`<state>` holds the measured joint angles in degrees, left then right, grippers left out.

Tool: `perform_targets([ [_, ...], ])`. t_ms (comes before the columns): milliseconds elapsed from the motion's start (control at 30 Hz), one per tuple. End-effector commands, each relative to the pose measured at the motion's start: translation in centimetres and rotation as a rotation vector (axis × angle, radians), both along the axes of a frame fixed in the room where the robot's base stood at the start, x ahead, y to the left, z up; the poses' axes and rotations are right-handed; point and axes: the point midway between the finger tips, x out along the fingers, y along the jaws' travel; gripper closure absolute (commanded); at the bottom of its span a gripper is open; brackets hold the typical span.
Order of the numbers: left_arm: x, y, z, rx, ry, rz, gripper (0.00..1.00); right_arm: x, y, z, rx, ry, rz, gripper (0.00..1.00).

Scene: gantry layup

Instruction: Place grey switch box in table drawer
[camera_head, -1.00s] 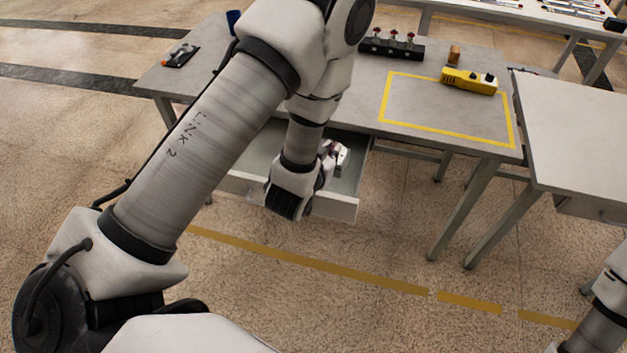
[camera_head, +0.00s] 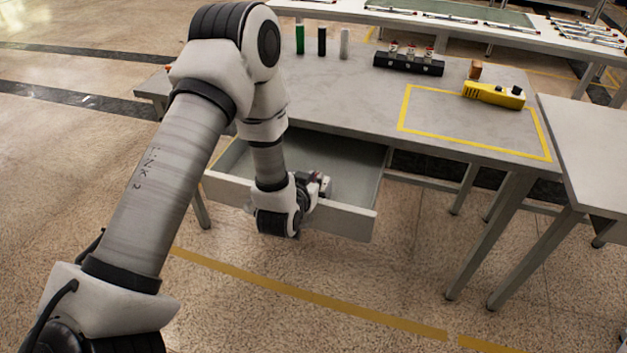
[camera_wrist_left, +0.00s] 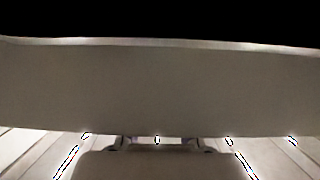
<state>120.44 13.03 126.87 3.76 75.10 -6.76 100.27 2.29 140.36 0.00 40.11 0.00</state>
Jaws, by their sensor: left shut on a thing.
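The table drawer (camera_head: 345,222) is pulled out below the front of the grey table. My left gripper (camera_head: 318,184) is at the drawer's front wall, its fingers pointing in over the opening. It is shut on a small pale thing that I take for the grey switch box; the wrist and fingers hide most of it. In the left wrist view a wide grey panel spans the picture, and I cannot tell which surface it is. A grey block fills the bottom centre there. Whether the held thing touches the drawer is not clear. My right gripper is not in view.
On the table stand green, black and white cylinders (camera_head: 322,41), a black strip with red-topped switches (camera_head: 408,63), a brown block (camera_head: 475,69) and a yellow control box (camera_head: 494,94). Another table (camera_head: 590,150) stands at right.

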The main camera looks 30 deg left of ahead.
Motion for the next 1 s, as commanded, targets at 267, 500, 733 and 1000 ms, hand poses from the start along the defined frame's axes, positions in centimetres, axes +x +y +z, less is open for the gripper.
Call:
perform_targets([
  [267,0.0,0.0,-0.2,0.0,-0.002,0.0,1.0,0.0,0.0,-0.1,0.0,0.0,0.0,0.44],
  [500,0.0,0.0,-0.2,0.0,-0.001,0.0,0.64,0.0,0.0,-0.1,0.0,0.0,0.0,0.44],
  [733,0.0,0.0,0.2,0.0,-0.001,0.0,0.64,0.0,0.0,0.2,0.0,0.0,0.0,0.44],
  [1000,-5.1,-1.2,2.1,-0.001,0.003,0.0,0.64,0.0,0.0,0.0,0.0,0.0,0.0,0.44],
])
